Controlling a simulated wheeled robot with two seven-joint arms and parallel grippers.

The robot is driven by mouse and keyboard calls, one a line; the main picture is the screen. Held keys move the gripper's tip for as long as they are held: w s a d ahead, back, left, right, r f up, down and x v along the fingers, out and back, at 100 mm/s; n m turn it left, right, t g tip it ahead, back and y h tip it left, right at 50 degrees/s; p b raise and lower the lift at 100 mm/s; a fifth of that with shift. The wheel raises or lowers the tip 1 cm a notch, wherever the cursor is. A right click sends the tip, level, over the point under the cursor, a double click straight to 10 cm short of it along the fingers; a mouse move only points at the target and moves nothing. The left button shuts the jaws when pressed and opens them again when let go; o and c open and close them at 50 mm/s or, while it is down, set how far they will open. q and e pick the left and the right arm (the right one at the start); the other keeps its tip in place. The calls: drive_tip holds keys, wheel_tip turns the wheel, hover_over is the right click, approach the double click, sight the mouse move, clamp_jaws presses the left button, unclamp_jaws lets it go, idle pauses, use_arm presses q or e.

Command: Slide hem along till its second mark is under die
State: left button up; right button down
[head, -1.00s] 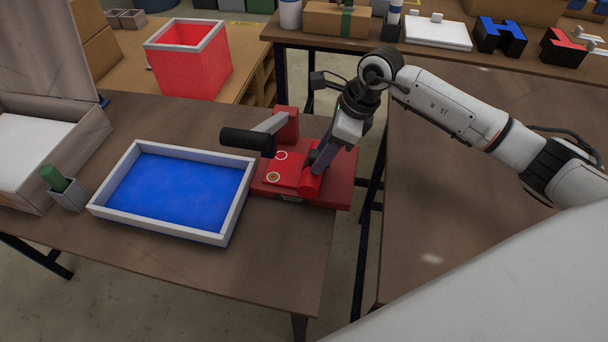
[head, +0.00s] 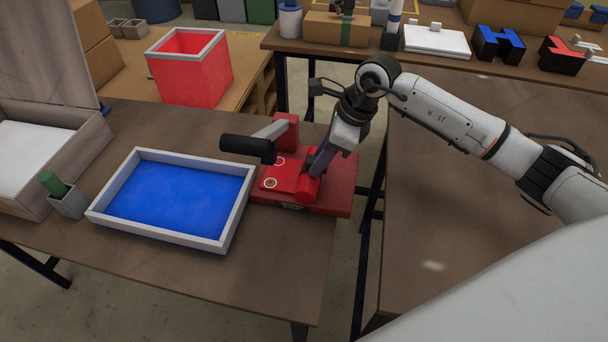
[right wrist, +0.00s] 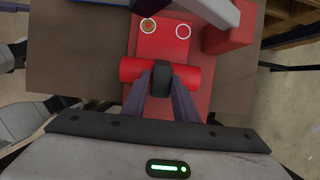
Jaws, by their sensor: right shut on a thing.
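The hem is a flat red strip (head: 287,174) with a thick red roll (head: 306,190) at its right end, lying on the base of a red press (head: 335,198). Two white ring marks show on it: one with a brass-coloured centre (head: 270,183) at the front, one plain (head: 280,161) farther back, close to the dark die (head: 268,157) under the lever. Whether the die overlaps the plain mark is hard to tell. My right gripper (head: 311,176) is shut on the roll; the right wrist view shows its fingers (right wrist: 162,75) around the roll's middle. My left gripper is out of view.
The press's black lever handle (head: 243,146) points left, raised. A blue-floored tray (head: 165,240) stands just left of the press. A grey cup (head: 68,202) with a green stick and an open box (head: 92,140) are farther left. The table front is clear.

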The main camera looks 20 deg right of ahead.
drive_tip(key=shift+s+d+f, duration=0.1)
drive_tip(key=shift+s+f, duration=0.15)
drive_tip(key=shift+f, duration=0.2)
drive_tip(key=shift+s+d+f, duration=0.1)
drive_tip(key=shift+s+f, duration=0.15)
drive_tip(key=shift+f, duration=0.2)
drive_tip(key=shift+s+a+p, duration=0.25)
drive_tip(key=shift+s+a, duration=0.25)
drive_tip(key=shift+s, duration=0.45)
drive_tip(key=shift+s+a+p, duration=0.2)
drive_tip(key=shift+s+a, duration=0.3)
drive_tip(key=shift+s, duration=0.4)
drive_tip(key=shift+s+a+p, duration=0.25)
drive_tip(key=shift+s+a, duration=0.25)
drive_tip(key=shift+s, duration=0.45)
drive_tip(key=shift+s+a, duration=0.15)
drive_tip(key=shift+s, duration=0.15)
drive_tip(key=c, duration=1.4)
unclamp_jaws()
drive_tip(key=w+v, duration=0.1)
drive_tip(key=v, duration=1)
drive_tip(key=shift+a+r, duration=0.15)
drive_tip(key=shift+r, duration=0.35)
